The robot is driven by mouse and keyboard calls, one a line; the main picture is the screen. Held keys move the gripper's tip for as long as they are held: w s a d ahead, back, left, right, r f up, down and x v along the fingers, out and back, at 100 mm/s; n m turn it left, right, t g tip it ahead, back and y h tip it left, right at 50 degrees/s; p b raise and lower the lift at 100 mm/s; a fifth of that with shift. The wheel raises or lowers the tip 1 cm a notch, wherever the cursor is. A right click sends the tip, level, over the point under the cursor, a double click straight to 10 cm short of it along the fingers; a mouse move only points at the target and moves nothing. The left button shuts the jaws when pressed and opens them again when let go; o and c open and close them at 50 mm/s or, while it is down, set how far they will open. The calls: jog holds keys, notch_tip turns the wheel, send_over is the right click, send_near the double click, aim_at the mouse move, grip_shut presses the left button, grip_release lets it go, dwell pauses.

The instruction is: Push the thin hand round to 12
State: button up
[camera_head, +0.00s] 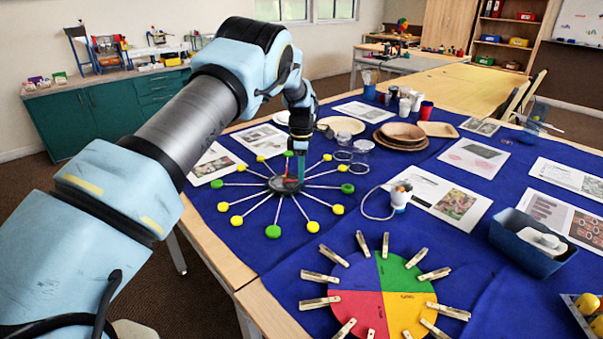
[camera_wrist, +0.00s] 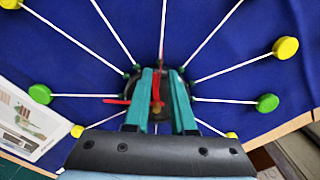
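The clock face on the blue cloth has a dark round hub (camera_head: 286,184) with white rods running out to yellow and green discs. A green disc (camera_head: 273,231) is at the front and another green disc (camera_wrist: 267,103) shows at the right in the wrist view. My gripper (camera_head: 299,168) points down over the hub. In the wrist view its two teal fingers (camera_wrist: 160,75) stand close together with a narrow gap between them. A red hand (camera_wrist: 115,101) sticks out left of the fingers. More red shows between them, beside a brass-coloured pin. The fingers hide much of the hub, so contact cannot be told.
A four-coloured disc (camera_head: 383,292) with clothes pegs around its rim lies in front. A small lamp-like item (camera_head: 399,199) with a cable and glass jars (camera_head: 359,168) stand to the right.

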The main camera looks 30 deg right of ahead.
jog(key=shift+o, duration=0.5)
notch_tip(320, 180, up, 11)
jog(key=b, duration=0.2)
jog(key=shift+a+f, duration=0.1)
dwell(0.4)
jog(key=w+a+r+m, duration=0.2)
jog(key=a, duration=1.1)
jog(key=w+a+r+m, duration=0.1)
jog(key=a+r+m, duration=0.1)
jog(key=a, duration=1.1)
jog(key=s+a+m+t, duration=0.1)
jog(key=s+a+m, duration=0.7)
jog(key=s+a, duration=1.1)
jog(key=a, duration=0.3)
jog(key=shift+s+a+f+t, duration=0.15)
jog(key=shift+a+f+t, duration=0.15)
jog(key=shift+a+f, duration=0.1)
